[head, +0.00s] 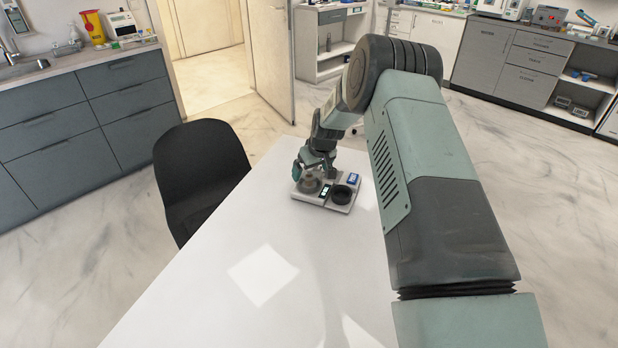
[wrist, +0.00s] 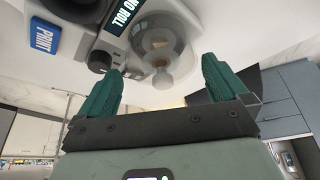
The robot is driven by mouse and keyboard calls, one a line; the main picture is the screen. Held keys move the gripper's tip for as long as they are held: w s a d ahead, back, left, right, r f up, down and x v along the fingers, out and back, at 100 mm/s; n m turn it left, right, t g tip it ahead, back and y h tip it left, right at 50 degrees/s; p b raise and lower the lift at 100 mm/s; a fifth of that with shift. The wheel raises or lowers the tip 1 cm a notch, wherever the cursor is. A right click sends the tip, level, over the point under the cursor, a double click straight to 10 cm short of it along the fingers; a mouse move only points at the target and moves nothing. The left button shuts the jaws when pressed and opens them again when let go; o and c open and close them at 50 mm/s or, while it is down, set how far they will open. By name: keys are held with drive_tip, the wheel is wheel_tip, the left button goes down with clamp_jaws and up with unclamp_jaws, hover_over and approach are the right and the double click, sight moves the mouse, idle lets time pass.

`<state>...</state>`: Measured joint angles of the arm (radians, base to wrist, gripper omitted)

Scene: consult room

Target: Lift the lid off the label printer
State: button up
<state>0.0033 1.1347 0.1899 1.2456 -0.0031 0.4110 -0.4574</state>
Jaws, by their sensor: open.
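The label printer (head: 338,207) is a light grey device near the far edge of the white table in the head view. It fills the top of the wrist view (wrist: 105,18), with a display reading "NO ROLL". Its lid (wrist: 180,40) is a clear dome with a round pale knob (wrist: 163,79), seated on the printer. In the head view the lid (head: 309,186) shows at the printer's left. My gripper (wrist: 160,66) is open, its two green fingers on either side of the knob with visible gaps. In the head view my gripper (head: 314,166) is over the lid, partly hiding it.
A blue PRINT button (wrist: 41,37) and a dark round knob (wrist: 99,61) are beside the lid. A dark round part (head: 342,194) is at the printer's right. A black chair (head: 200,165) stands left of the table (head: 210,295), whose near part is clear.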

sight(310, 172)
drive_tip(key=x, duration=0.4)
drive_tip(key=shift+a+f, duration=0.15)
drive_tip(key=shift+f, duration=0.1)
drive_tip(key=shift+c, duration=0.3)
drive_tip(key=c, duration=0.6)
drive_tip(key=r, duration=0.6)
drive_tip(key=d+r, duration=0.1)
drive_tip(key=r, duration=0.2)
drive_tip(key=shift+s+r, duration=0.25)
drive_tip(key=s+d+f+n+g+y, duration=0.1)
drive_tip(key=s+d+n+g, duration=0.1)
drive_tip(key=s+d+n, duration=0.6)
drive_tip(key=s+d+f+n+g+y, duration=0.15)
drive_tip(key=s+d+n, duration=0.3)
drive_tip(key=s, duration=0.55)
drive_tip(key=shift+n+g, duration=0.55)
drive_tip(key=f, duration=0.5)
drive_tip(key=shift+s+a+f, duration=0.15)
drive_tip(key=shift+a+f, duration=0.05)
drive_tip(key=shift+a, duration=0.15)
drive_tip(key=shift+f, duration=2.2)
